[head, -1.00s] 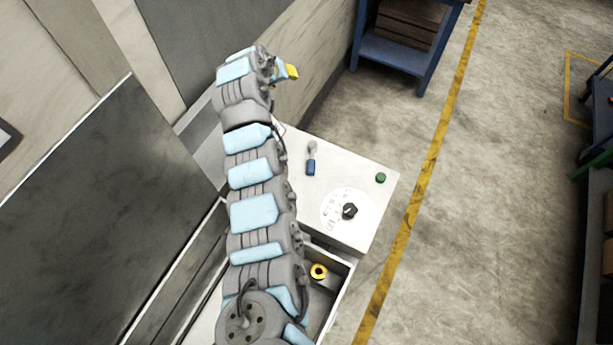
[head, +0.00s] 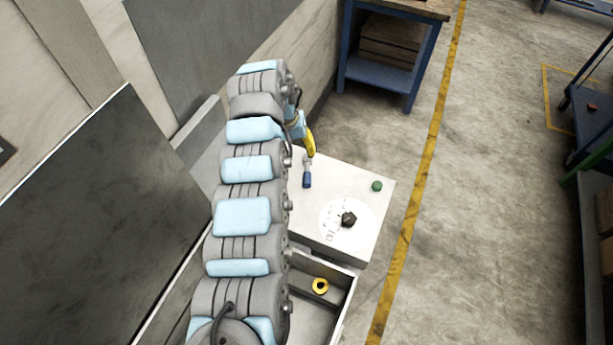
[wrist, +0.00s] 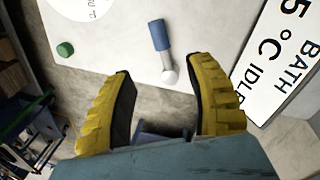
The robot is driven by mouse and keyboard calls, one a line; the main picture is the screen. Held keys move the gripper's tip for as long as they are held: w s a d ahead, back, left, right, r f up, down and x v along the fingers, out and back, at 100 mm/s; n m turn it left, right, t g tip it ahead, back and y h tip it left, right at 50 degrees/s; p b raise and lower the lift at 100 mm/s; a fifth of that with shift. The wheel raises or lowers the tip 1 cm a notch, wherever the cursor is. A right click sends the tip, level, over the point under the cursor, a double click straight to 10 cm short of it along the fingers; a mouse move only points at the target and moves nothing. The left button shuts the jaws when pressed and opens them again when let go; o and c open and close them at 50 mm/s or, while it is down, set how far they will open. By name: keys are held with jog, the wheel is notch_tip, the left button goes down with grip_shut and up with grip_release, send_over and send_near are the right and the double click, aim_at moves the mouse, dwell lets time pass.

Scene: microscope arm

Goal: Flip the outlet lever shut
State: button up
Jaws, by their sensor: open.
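The outlet lever has a blue handle (head: 307,181) and a pale pivot end, and lies on the white panel top (head: 345,180). In the wrist view the blue handle (wrist: 160,36) points up, with the whitish round end (wrist: 169,77) nearer my gripper. My gripper (wrist: 162,85) has yellow fingers with dark pads, spread apart and empty. The round end shows between and beyond the fingertips, and I see no contact. In the head view my gripper (head: 310,142) hangs just above the lever's far end and partly hides it.
A black knob (head: 348,219) on a white dial and a green button (head: 377,186) share the panel. A yellow ring (head: 320,286) sits in the open tray below. A display reading BATH, IDLE (wrist: 285,62) stands to the right in the wrist view.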

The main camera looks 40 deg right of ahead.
aim_at(306, 176)
jog(key=f, duration=0.4)
jog(key=s+d+f, duration=0.1)
jog(key=f, duration=0.7)
jog(key=shift+s+d+f, duration=0.15)
jog(key=shift+s+d, duration=0.2)
grip_shut()
